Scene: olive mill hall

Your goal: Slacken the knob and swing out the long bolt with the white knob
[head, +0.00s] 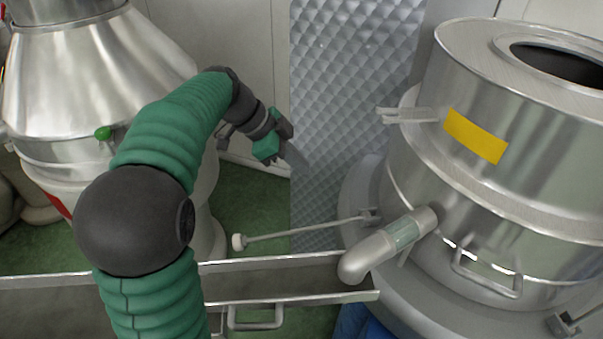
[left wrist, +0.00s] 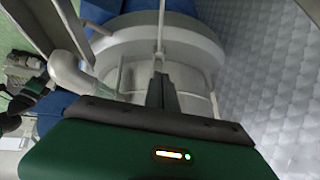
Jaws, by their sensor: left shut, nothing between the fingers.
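The long bolt (head: 305,228) is a thin metal rod with a white knob (head: 238,242) at its free end. In the head view it lies almost level, swung out from its pivot (head: 370,215) low on the steel vessel. The slotted lug (head: 405,115) higher on the vessel is empty. My left gripper (head: 287,158) is shut and empty, above and behind the rod, apart from the knob. In the left wrist view its closed fingers (left wrist: 162,92) point at the vessel, with a thin rod (left wrist: 161,30) beyond them; the knob does not show there.
The steel vessel (head: 540,165) with a yellow label stands at the right. A metal trough (head: 275,301) with a handle runs along the front under a spout (head: 385,247). A conical steel machine (head: 85,70) stands at the left. A quilted metal panel (head: 345,90) is behind.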

